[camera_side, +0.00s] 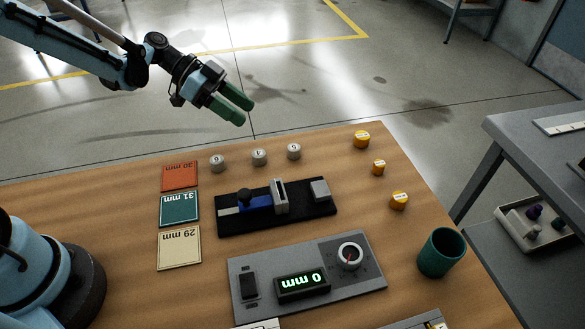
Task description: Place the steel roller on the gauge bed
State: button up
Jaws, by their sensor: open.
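Three short grey metal cylinders with number labels stand in a row near the far edge of the table: one at the left (217,163), one in the middle (259,157) and one at the right (294,151). I cannot tell which is the steel roller. The black gauge bed (245,223) lies in front of them, with a blue slide (256,203), an upright grey jaw (279,196) and a grey block (320,190) on it. No roller shows on the bed. My gripper (244,112), with green fingers, is open and empty, raised above the row of cylinders in the picture.
Orange (180,177), green (180,209) and cream (179,248) cards lie left of the bed. Several yellow weights (399,201) stand at the right. A readout panel (370,272) showing 0 mm lies in front. A green cup (440,253) stands near the right edge.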

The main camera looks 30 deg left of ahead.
jog(key=s+a+r+n+t+y, duration=0.1)
jog(key=s+r+n+t+y, duration=0.1)
jog(key=s+n+y, duration=0.3)
jog(key=s+a+r+n+t+y, duration=0.1)
jog(key=s+r+n+y, duration=0.3)
jog(key=s, duration=0.5)
jog(key=a+n+y, duration=0.1)
jog(key=n, duration=0.1)
jog(key=shift+s+a+n+t, duration=0.25)
jog(key=shift+n+t, duration=0.15)
jog(key=shift+o, duration=0.4)
jog(key=shift+s+a+n+t+y, duration=0.3)
jog(key=shift+s+a+n, duration=0.1)
jog(key=shift+s+n, duration=0.1)
jog(key=m+g+h, duration=0.4)
jog(key=m, duration=0.7)
send_over(293, 147)
jog(key=s+a, duration=0.1)
jog(key=a, duration=0.1)
jog(key=f, duration=0.8)
jog(key=shift+s+a+f, duration=0.15)
jog(key=shift+s+f, duration=0.05)
jog(key=shift+f, duration=0.15)
jog(key=shift+x, duration=2.6)
jog(key=shift+s, duration=0.15)
